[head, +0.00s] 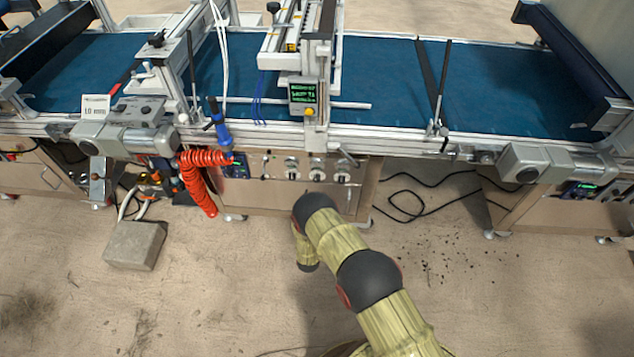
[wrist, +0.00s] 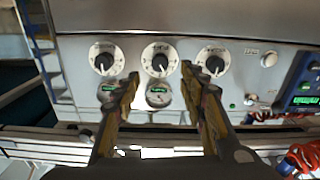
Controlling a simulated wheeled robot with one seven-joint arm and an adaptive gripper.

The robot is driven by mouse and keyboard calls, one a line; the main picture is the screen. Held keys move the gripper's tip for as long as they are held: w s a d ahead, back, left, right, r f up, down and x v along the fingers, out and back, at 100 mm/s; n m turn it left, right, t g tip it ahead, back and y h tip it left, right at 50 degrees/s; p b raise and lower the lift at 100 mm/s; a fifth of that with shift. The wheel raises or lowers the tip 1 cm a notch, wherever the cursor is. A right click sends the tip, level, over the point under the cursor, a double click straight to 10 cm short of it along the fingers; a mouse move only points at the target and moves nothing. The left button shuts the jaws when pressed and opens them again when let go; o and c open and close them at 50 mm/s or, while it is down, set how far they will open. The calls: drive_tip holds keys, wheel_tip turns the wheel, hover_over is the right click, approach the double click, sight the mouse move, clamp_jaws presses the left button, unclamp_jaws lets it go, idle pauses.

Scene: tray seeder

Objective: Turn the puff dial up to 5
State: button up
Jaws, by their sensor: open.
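Three round dials with black knobs and white scale rings sit in a row on the metal front panel: the left dial (wrist: 106,59), the middle dial (wrist: 160,59) and the right dial (wrist: 213,60) in the wrist view. Their labels are too blurred to read, so I cannot tell by print which is the puff dial. My gripper (wrist: 160,74) is open and empty. Its two fingers point at the panel, with the middle dial framed between the tips. I see no clear contact. In the head view the dial row (head: 316,165) shows small, and my arm hides the gripper.
A display box (wrist: 300,90) and red coiled hose (wrist: 303,157) are at right. In the head view, the blue belt (head: 390,85) lies above the panel, and black cable (head: 405,205) lies on the floor.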

sight(317, 181)
drive_tip(key=w+b, duration=0.2)
drive_tip(key=w, duration=0.5)
drive_tip(key=shift+w+d+b, duration=0.15)
drive_tip(key=shift+w+b, duration=0.15)
drive_tip(key=shift+b, duration=0.1)
drive_tip(key=c, duration=0.4)
clamp_jaws()
